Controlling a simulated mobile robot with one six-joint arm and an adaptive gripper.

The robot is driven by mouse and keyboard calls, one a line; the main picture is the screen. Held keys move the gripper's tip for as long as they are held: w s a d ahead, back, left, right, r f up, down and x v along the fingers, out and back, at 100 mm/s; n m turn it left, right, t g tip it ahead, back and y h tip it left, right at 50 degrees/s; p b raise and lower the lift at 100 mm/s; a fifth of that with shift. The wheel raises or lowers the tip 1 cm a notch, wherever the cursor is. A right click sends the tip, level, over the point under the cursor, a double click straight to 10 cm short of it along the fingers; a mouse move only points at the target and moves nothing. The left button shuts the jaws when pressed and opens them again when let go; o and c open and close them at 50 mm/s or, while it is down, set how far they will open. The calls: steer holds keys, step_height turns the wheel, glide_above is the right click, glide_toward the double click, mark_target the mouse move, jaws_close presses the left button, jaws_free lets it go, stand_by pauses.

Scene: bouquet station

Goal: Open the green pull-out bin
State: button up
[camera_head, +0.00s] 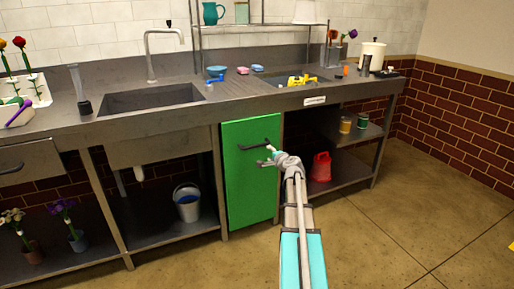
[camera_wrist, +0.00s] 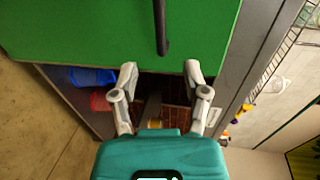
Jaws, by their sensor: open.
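The green pull-out bin (camera_head: 248,190) shows as a tall green front panel under the counter, and it looks about flush with the counter front. A dark bar handle (camera_head: 259,146) runs across its upper part. My gripper (camera_head: 267,157) is in front of the panel's right side, just below the handle's right end. In the wrist view the green panel (camera_wrist: 70,30) fills the top, with the handle (camera_wrist: 162,28) in it. My gripper (camera_wrist: 161,74) has its two fingers spread and empty, apart from the handle, near the panel's edge.
The grey counter (camera_head: 225,104) runs above the bin, with a sink to the left. A bucket (camera_head: 187,202) stands on the lower shelf left of the bin, and a red container (camera_head: 320,167) stands to its right. The floor (camera_head: 375,235) at the right front is clear.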

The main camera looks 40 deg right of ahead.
mark_target(258, 146)
steer(key=b+x, duration=0.2)
steer(key=x, duration=1.1)
steer(key=shift+w+d+b, duration=0.1)
steer(key=shift+w+b, duration=0.15)
steer(key=shift+b, duration=0.1)
